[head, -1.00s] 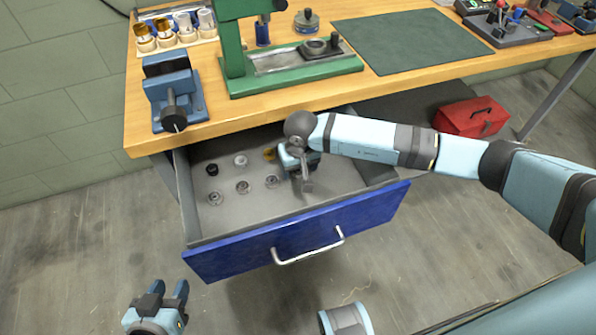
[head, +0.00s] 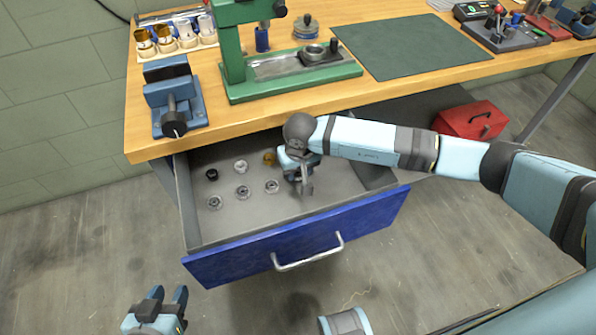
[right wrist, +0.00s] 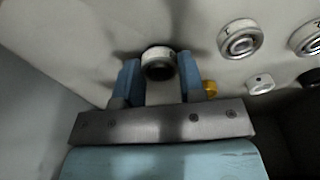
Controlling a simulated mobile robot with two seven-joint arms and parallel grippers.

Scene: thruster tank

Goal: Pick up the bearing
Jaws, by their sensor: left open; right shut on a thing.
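In the right wrist view a small ring-shaped bearing (right wrist: 158,62), with a pale rim and dark bore, sits between the two blue fingers of my right gripper (right wrist: 159,80). The gripper is shut on it. In the head view my right gripper (head: 299,177) points down into the open drawer at its right part, and hides this bearing. More metal rings (head: 242,192) lie to its left in the drawer. My left gripper (head: 168,294) is open and empty, low in front of the drawer.
The drawer's blue front (head: 300,238) has a metal handle (head: 308,254). A black ring (head: 212,174) and a brass part (head: 269,158) lie inside. The wooden bench (head: 290,110) above carries a blue vise (head: 172,95), a green press (head: 290,78) and a green mat (head: 410,44).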

